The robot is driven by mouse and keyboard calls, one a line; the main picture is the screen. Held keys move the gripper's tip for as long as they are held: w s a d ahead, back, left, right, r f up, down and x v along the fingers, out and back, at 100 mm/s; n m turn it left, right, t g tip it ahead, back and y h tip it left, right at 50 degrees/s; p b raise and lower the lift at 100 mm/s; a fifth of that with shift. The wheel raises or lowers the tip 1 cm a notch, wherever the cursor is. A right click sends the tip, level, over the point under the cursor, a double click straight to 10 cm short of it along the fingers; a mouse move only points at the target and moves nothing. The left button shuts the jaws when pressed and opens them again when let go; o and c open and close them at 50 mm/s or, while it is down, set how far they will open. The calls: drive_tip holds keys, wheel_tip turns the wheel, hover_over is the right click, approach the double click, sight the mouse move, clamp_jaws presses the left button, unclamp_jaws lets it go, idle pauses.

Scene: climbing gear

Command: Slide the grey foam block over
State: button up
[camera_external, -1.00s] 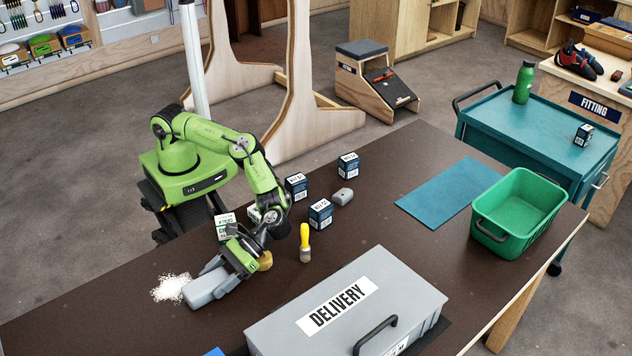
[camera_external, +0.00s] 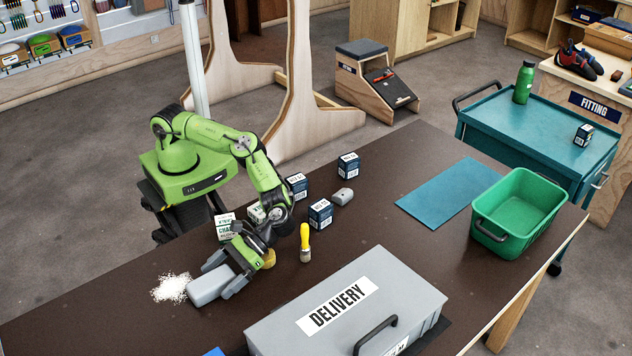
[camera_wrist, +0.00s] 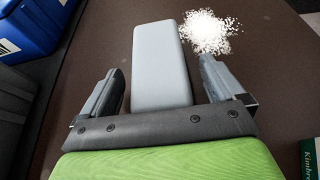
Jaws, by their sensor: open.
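The grey foam block (camera_external: 207,287) lies flat on the dark brown table, its far-left end beside a patch of white powder. My gripper (camera_external: 222,276) is low at the table with its fingers open, one along each side of the block. In the wrist view the block (camera_wrist: 160,65) runs lengthwise between the two fingers (camera_wrist: 161,70). Gaps show on both sides, wider on the right, so the fingers appear apart from it. The block's near end is hidden behind the gripper's dark crossbar.
White powder (camera_external: 169,288) lies left of the block. A grey DELIVERY case (camera_external: 400,300), a yellow-handled brush (camera_external: 305,240), a yellow round item (camera_external: 269,259) and several small boxes (camera_external: 320,214) stand nearby. A teal mat (camera_external: 440,190) and green bin (camera_external: 515,235) are farther right.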

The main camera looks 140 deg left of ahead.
drive_tip(key=p+v, duration=0.1)
drive_tip(key=v, duration=1)
drive_tip(key=shift+a+r+p, duration=0.1)
drive_tip(key=shift+a+p, duration=0.2)
drive_tip(key=shift+a, duration=0.1)
drive_tip(key=s+d+r+m+y+p, duration=0.1)
drive_tip(key=s+d+r+m+y, duration=0.4)
drive_tip(key=r, duration=0.3)
drive_tip(key=s+d+r+m+y+p, duration=0.2)
drive_tip(key=s+d+r+m+y, duration=0.15)
drive_tip(key=s+r+m, duration=0.35)
drive_tip(key=s+a+r+m+t+y+p, duration=0.1)
drive_tip(key=s+a+r+m+t, duration=0.1)
drive_tip(key=s, duration=0.6)
drive_tip(key=s+a+r+m+t+y+p, duration=0.1)
drive_tip(key=s+a+r, duration=0.3)
drive_tip(key=s, duration=0.5)
drive_tip(key=s+a+r+m+t+y+p, duration=0.1)
drive_tip(key=s+a+r+m+t+y, duration=0.1)
drive_tip(key=s+a, duration=0.3)
drive_tip(key=s+r+m+y, duration=0.1)
drive_tip(key=s, duration=0.3)
drive_tip(key=shift+s+a+t, duration=0.15)
drive_tip(key=shift+a+t, duration=0.15)
drive_tip(key=shift+a, duration=0.05)
drive_tip(key=shift+r, duration=0.15)
idle(1.9)
